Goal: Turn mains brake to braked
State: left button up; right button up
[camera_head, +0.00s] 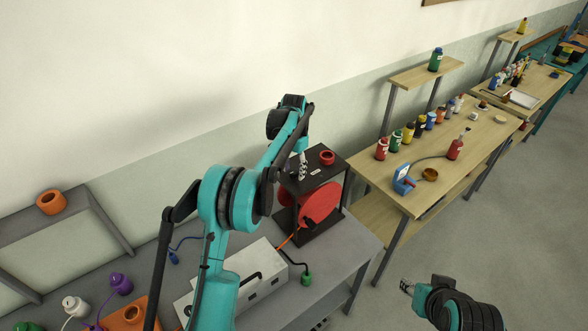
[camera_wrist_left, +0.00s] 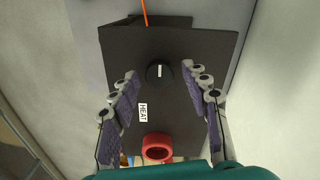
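A dark box with a red reel (camera_head: 321,203) in its front stands on the grey bench. In the left wrist view its top panel (camera_wrist_left: 190,50) carries a round black knob (camera_wrist_left: 159,72) with a white mark, and a white label (camera_wrist_left: 143,112) reading HEAT. No brake label is legible. My left gripper (camera_head: 302,176) points down over this panel. In the wrist view it is open and empty, with one finger on each side of the knob; contact cannot be told. A red ring-shaped piece (camera_head: 327,157) sits on the panel. My right gripper (camera_head: 406,287) is at lower right; its opening is unclear.
A pale equipment case (camera_head: 240,278) with a dark handle and a green plug (camera_head: 306,278) lie in front of the dark box. An orange cord (camera_head: 289,239) runs from the reel. A wooden table (camera_head: 440,180) with several bottles stands right. Floor at right is clear.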

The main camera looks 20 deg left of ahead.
aim_at(294, 171)
pick_arm(q)
notch_tip(294, 171, up, 12)
dwell(0.7)
